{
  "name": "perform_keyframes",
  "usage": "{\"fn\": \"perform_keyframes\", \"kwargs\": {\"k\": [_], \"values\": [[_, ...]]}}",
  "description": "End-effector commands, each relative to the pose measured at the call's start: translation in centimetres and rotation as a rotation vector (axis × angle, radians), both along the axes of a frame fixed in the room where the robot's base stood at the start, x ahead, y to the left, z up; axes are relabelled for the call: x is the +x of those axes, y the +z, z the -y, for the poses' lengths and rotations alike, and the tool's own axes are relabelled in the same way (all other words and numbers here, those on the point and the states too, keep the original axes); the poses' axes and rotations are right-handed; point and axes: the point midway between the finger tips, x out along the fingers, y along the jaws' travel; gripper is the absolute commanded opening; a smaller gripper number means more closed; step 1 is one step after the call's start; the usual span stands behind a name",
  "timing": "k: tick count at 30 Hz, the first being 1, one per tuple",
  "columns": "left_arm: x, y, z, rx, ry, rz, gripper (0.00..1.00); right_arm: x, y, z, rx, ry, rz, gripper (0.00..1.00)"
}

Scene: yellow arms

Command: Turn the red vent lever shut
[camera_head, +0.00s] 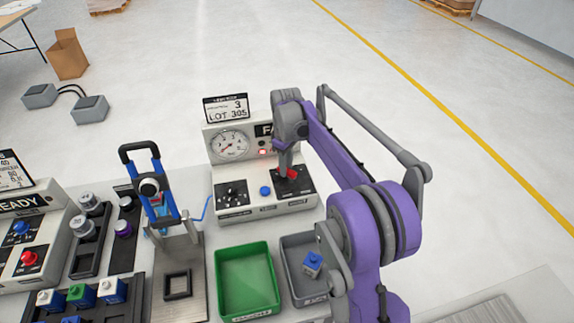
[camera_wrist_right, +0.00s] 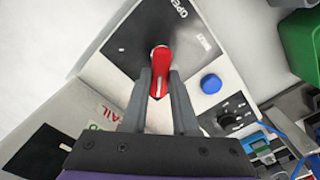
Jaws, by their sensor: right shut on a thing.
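The red vent lever (camera_head: 292,174) sits on a black plate at the right of the control box's (camera_head: 250,204) sloped front. In the right wrist view the red lever (camera_wrist_right: 161,62) stands between the fingers of my right gripper (camera_wrist_right: 162,88), which is shut on it. The lever points roughly along the fingers, with "OPEN" lettering (camera_wrist_right: 180,12) beyond its far end. In the head view my right gripper (camera_head: 286,165) reaches down onto the lever and partly hides it. My left gripper is not in view.
A blue button (camera_head: 265,190) and black knob (camera_head: 232,192) lie left of the lever. A gauge (camera_head: 229,145) is behind. A green bin (camera_head: 247,248) and a grey bin (camera_head: 289,281) stand in front. A blue-handled press (camera_head: 158,190) is left.

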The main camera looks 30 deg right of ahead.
Motion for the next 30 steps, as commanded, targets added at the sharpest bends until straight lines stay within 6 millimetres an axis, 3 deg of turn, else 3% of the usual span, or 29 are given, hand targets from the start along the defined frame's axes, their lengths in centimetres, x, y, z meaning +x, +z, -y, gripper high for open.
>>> {"fn": "perform_keyframes", "kwargs": {"k": [20, 21, 24, 25, 30], "values": [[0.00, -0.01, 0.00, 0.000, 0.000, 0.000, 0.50, -0.04, 0.03, -0.11, 0.001, 0.057, 0.001, 0.00], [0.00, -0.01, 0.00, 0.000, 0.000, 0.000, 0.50, -0.04, 0.03, -0.11, 0.001, 0.057, 0.001, 0.35], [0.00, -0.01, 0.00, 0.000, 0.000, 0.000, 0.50, -0.05, 0.02, -0.11, 0.001, 0.057, 0.001, 0.53], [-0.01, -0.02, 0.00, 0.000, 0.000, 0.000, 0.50, -0.05, 0.02, -0.11, 0.001, 0.057, 0.001, 0.57], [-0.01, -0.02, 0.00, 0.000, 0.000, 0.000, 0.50, -0.05, 0.01, -0.11, 0.000, 0.056, 0.000, 0.57]]}}
